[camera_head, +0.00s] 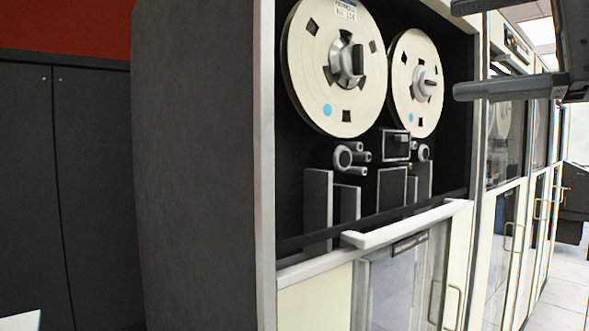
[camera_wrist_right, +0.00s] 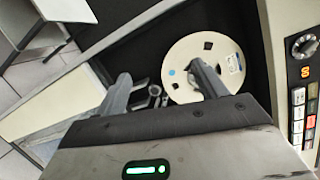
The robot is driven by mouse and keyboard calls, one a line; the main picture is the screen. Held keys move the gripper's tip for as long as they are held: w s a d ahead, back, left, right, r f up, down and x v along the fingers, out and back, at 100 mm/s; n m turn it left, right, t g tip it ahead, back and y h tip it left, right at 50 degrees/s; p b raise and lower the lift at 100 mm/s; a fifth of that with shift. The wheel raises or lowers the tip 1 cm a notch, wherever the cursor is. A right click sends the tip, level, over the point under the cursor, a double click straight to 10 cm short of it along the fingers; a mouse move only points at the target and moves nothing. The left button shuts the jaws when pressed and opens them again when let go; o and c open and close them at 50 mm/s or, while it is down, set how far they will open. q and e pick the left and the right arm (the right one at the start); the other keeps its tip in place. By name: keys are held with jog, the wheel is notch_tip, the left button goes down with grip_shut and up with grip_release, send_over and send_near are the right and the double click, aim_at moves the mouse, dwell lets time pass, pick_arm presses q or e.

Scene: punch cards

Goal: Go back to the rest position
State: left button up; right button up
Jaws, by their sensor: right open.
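My right gripper (camera_head: 457,48) comes in from the upper right of the head view. Its two grey fingers are spread wide apart, one above the other, with nothing between them. In the right wrist view the open fingers (camera_wrist_right: 160,72) point towards the tape drive, and a cream reel (camera_wrist_right: 204,50) shows behind them. I cannot tell whether a finger touches anything. In the head view a large left reel (camera_head: 322,95) and a smaller-looking right reel (camera_head: 402,100) are mounted upright on the black drive face. My left gripper is not in view.
The tape cabinet's dark side (camera_head: 195,170) fills the left middle. A white ledge (camera_head: 405,225) juts out below the reels. More cabinets (camera_head: 505,200) with handles run back on the right. A button panel (camera_wrist_right: 298,115) is at the right of the wrist view. Floor (camera_head: 560,300) shows clear at lower right.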

jog(key=w+a+f+m+g+y, duration=0.4)
jog(key=a+f+m+g+y, duration=0.4)
jog(key=f, duration=0.5)
jog(key=w+d+f+m+t+h, duration=0.1)
jog(key=w+f+m+t+h, duration=0.15)
jog(key=f+m+t, duration=0.65)
jog(key=w+d+f+m+t+h, duration=0.1)
jog(key=f+m+t+h, duration=0.4)
jog(key=m, duration=0.8)
jog(key=w+d+f+m+t+h, duration=0.1)
jog(key=w+f+m+t+h, duration=0.15)
jog(key=f+m, duration=0.75)
jog(key=s+d+f+m+g+h, duration=0.1)
jog(key=s+f+m+h, duration=0.25)
jog(key=f+m, duration=0.4)
jog(key=s+d+f+m+g+h, duration=0.1)
jog(key=s+f+m+h, duration=0.1)
jog(key=f+m+h, duration=0.5)
jog(key=s+a+f+m+g+y, duration=0.1)
jog(key=s+f+m+g, duration=0.4)
jog(key=s+f, duration=0.7)
notch_tip(320, 180, down, 4)
jog(key=shift+s+r+g+y, duration=0.25)
jog(key=shift+s+g+y, duration=0.1)
jog(key=shift+g+y, duration=0.25)
jog(key=shift+a, duration=0.1)
